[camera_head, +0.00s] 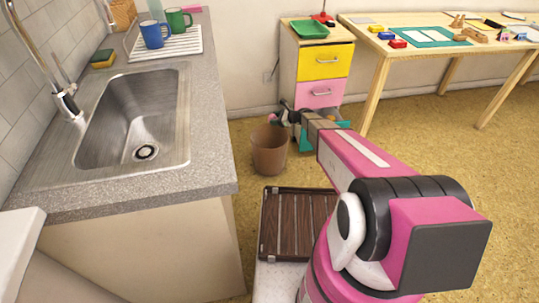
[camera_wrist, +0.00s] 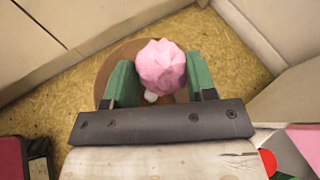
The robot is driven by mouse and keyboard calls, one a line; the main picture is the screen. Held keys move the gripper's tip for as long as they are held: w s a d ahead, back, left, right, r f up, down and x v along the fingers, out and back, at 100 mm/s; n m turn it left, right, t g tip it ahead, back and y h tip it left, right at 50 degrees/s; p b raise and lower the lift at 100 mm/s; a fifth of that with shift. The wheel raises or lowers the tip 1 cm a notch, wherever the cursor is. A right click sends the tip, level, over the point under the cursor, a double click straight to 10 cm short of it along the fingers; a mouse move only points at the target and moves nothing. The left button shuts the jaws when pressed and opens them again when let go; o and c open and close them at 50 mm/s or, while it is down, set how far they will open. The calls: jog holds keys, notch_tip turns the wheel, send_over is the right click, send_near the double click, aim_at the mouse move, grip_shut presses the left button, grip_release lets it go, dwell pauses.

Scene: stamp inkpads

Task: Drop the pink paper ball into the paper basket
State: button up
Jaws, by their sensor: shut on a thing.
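The pink paper ball (camera_wrist: 160,66) is held between the two green fingers of my gripper (camera_wrist: 161,82) in the wrist view. My gripper is shut on it. In the head view my gripper (camera_head: 278,115) is small and at the end of my outstretched arm, over the brown paper basket (camera_head: 268,155). In the wrist view the brown basket (camera_wrist: 103,72) shows behind and below the ball and fingers. The ball hides most of the basket's opening. How high the ball is above the rim is hard to tell.
The sink counter (camera_head: 218,150) stands left of the basket. A drawer cabinet (camera_head: 321,62) with yellow and pink drawers stands behind it. A dark slatted wooden piece (camera_head: 298,225) lies in front. A work table (camera_head: 440,50) is at the right. Open floor (camera_head: 440,140) lies below it.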

jog(key=shift+f, duration=2.95)
jog(key=o, duration=1)
jog(key=shift+c, duration=0.2)
jog(key=shift+d, duration=0.1)
jog(key=v, duration=1)
jog(key=shift+d+r, duration=0.15)
jog(key=shift+d, duration=0.15)
jog(key=shift+s, duration=0.15)
